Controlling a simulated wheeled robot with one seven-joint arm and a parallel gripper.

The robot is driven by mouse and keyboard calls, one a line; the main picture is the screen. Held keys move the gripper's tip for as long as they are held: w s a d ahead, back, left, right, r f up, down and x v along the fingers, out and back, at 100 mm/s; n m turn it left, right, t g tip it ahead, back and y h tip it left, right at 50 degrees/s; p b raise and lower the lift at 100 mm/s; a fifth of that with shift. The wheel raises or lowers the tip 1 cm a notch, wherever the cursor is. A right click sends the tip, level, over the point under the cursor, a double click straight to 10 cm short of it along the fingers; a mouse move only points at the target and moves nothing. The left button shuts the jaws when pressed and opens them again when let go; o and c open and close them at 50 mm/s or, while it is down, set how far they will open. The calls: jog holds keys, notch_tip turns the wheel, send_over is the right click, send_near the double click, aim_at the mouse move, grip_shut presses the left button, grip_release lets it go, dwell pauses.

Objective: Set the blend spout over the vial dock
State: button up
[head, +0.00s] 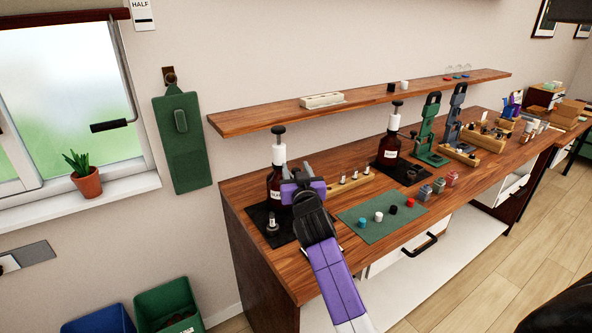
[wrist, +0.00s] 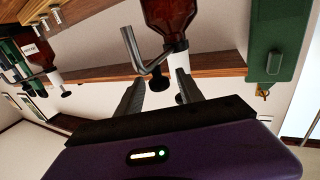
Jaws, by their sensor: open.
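An amber pump bottle with a white collar and black pump head (head: 278,142) stands at the left end of the bench, its label partly hidden by my gripper. In the wrist view, which is upside down, the same bottle (wrist: 168,14) shows a bent metal spout (wrist: 134,50) projecting to one side. A small vial-like piece (head: 272,222) stands on the black mat in front of the bottle, probably at the vial dock. My gripper (head: 300,186) is beside the bottle. In the wrist view its fingers (wrist: 162,78) are apart on either side of the pump area; contact cannot be told.
A second amber bottle (head: 389,150) stands further right on its own black mat. A green mat (head: 382,222) with several coloured caps lies at the front. A wooden rack (head: 350,186) is behind it. A wooden shelf (head: 350,103) runs along the wall above the bottles.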

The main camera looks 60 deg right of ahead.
grip_shut()
dwell(1.3)
